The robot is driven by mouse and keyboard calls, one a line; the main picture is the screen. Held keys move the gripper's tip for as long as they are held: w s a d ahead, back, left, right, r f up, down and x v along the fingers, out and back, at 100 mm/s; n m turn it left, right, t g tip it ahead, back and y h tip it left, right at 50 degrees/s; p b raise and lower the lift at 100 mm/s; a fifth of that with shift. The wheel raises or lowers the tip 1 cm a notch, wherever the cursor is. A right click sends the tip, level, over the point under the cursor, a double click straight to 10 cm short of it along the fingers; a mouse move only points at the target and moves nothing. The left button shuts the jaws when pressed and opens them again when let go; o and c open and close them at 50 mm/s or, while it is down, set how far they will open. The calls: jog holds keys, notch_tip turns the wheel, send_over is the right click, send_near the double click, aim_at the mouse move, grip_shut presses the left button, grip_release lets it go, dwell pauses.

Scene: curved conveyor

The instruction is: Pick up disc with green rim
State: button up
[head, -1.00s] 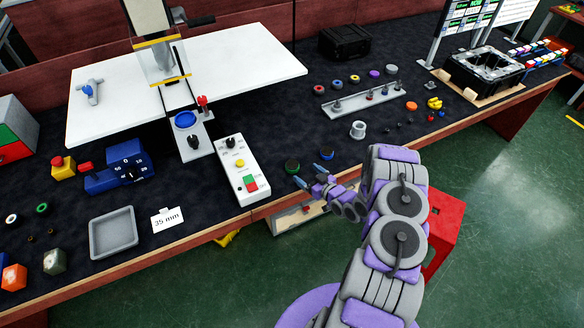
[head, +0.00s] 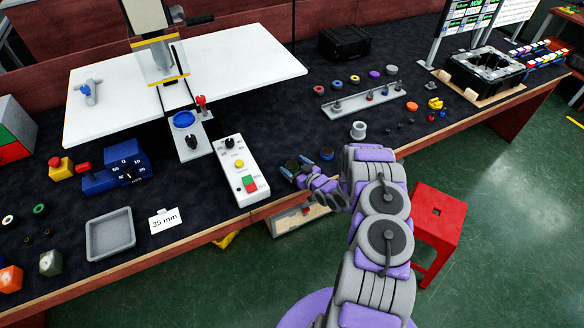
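A dark disc with a green rim (head: 292,164) lies on the dark bench top near its front edge, right of the white control box. My gripper (head: 296,166) is low over the bench with its two blue fingertips apart, one on each side of this disc. The fingers partly hide the disc; I cannot tell whether they touch it. A similar dark disc with a blue rim (head: 326,154) lies just to the right. A small ring-like piece with a green rim (head: 39,209) lies at the far left of the bench.
The white control box (head: 240,172) stands close left of my gripper. A grey hollow cylinder (head: 358,130) and a metal rack (head: 362,102) stand behind to the right. A red stool (head: 438,212) is on the floor at right. Bare bench top lies behind the discs.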

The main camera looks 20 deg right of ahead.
jog(key=c, duration=1.1)
jog(key=shift+c, duration=0.2)
